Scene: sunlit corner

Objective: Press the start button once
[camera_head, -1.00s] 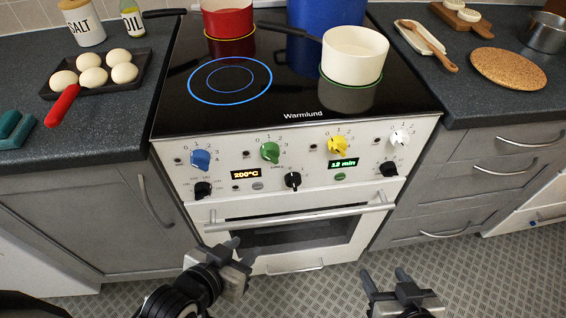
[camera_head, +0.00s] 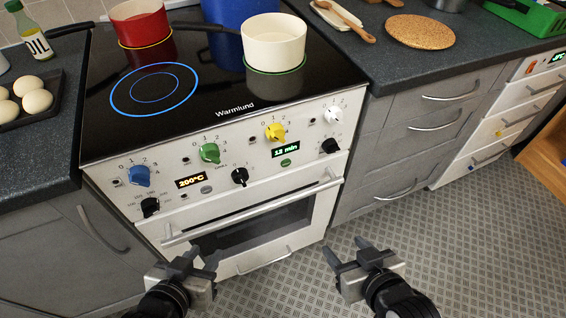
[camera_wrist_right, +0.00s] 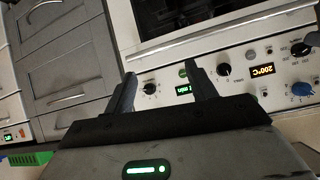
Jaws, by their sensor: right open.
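The stove front (camera_head: 262,205) carries a small green button (camera_head: 286,162) just below the green "12 min" display (camera_head: 285,150); no start label is legible. In the right wrist view the green button (camera_wrist_right: 184,72) shows next to the display, between my open fingers. A grey button (camera_head: 206,189) sits below the orange "200°C" display (camera_head: 190,182). My right gripper (camera_head: 345,249) is open and empty, low in front of the stove's right side, apart from the panel. My left gripper (camera_head: 184,264) looks open and empty, low in front of the oven door.
The oven handle (camera_head: 255,207) juts out below the panel. Blue (camera_head: 140,176), green (camera_head: 209,153), yellow (camera_head: 274,131) and white (camera_head: 333,114) knobs line the panel, with black knobs beneath. A white pot (camera_head: 273,45) and red pot (camera_head: 139,24) stand on the hob.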

